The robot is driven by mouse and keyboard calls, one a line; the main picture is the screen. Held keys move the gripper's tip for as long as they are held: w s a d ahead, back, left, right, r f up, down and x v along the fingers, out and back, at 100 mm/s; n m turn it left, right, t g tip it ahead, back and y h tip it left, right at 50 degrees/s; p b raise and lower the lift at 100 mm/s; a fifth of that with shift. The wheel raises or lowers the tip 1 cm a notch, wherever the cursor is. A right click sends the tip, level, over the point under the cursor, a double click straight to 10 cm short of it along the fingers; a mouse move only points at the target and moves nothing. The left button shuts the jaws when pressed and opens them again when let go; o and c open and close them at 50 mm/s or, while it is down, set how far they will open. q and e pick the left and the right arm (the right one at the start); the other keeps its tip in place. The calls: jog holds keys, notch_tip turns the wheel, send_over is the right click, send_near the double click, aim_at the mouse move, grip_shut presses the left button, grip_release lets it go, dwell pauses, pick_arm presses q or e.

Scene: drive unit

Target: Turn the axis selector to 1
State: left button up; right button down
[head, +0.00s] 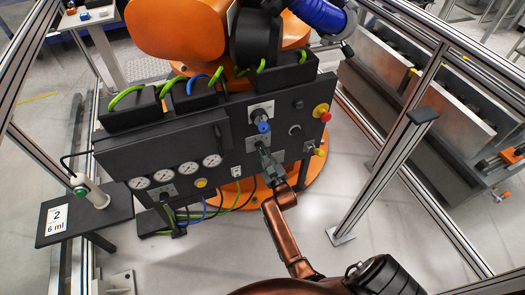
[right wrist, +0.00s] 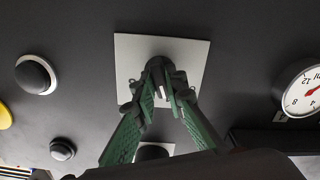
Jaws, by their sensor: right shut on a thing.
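The axis selector (right wrist: 157,66) is a small dark knob with a white mark, on a light square plate (right wrist: 194,52) on the dark panel. My right gripper (right wrist: 166,93) is shut on this knob, its green-padded fingers on either side of it. I cannot read the selector's position or any numbers around it. In the head view my right gripper (head: 265,155) reaches the panel (head: 232,125) from below and covers the knob. My left gripper is out of view.
A blue knob (head: 263,127) sits just above my right gripper. A red and yellow button (head: 321,111) is at the panel's right edge. Several round gauges (head: 164,176) line its lower left. A metal frame post (head: 388,165) stands to the right.

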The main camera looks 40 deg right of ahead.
jog(key=c, duration=2)
grip_release()
jog(key=shift+o, duration=0.2)
jog(key=shift+s+a+f, duration=0.1)
jog(key=shift+s, duration=0.3)
jog(key=v, duration=0.6)
jog(key=shift+s, duration=0.4)
